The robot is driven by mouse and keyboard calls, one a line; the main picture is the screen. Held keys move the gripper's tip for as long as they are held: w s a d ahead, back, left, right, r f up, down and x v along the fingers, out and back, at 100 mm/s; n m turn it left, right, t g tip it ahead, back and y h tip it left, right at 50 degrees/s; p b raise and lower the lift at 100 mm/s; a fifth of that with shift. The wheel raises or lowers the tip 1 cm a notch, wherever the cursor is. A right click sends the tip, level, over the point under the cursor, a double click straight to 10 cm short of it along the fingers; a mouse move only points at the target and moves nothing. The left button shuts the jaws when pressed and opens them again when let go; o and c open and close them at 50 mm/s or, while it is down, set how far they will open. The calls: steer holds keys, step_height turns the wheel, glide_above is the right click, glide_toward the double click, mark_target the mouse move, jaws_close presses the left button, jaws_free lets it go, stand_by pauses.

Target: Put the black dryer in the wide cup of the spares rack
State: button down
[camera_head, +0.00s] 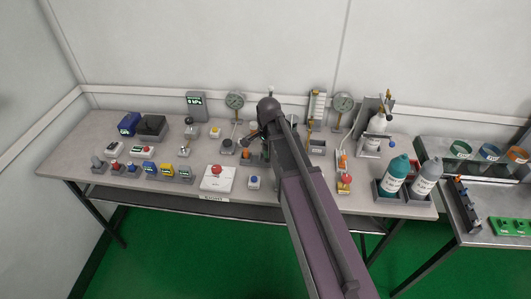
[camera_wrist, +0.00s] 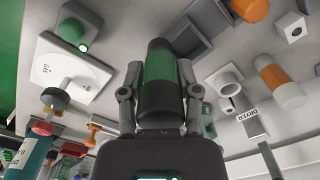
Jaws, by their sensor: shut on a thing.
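My gripper (camera_wrist: 160,90) is shut on a dark cylinder with a green middle band, which I take for the black dryer (camera_wrist: 158,105). Its fingers clasp the two sides of the cylinder in the wrist view. The cylinder's far end overlaps a grey block with square openings (camera_wrist: 212,18), possibly the spares rack; I cannot tell whether they touch. An orange part (camera_wrist: 250,8) stands at that block. The wide cup cannot be singled out. In the head view my arm covers most of the gripper and the held cylinder.
A grey holder marked DRYER (camera_wrist: 250,122) and an orange-and-white cylinder (camera_wrist: 281,82) lie to the right. The crowded bench (camera_head: 150,198) also holds bottles (camera_head: 395,175) at right and gauges (camera_head: 235,101) at the back.

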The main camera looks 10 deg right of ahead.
mark_target(265, 152)
steer(key=shift+w+f, duration=0.1)
steer(key=shift+w, duration=1.1)
steer(key=shift+w, duration=0.55)
steer(key=shift+w+a+f+b, duration=0.1)
steer(key=shift+w+f+b, duration=0.05)
steer(key=shift+f+b, duration=1.7)
steer(key=shift+f, duration=0.2)
steer(key=shift+c, duration=1.6)
jaws_free()
steer(key=shift+r, duration=0.1)
steer(key=shift+r, duration=0.15)
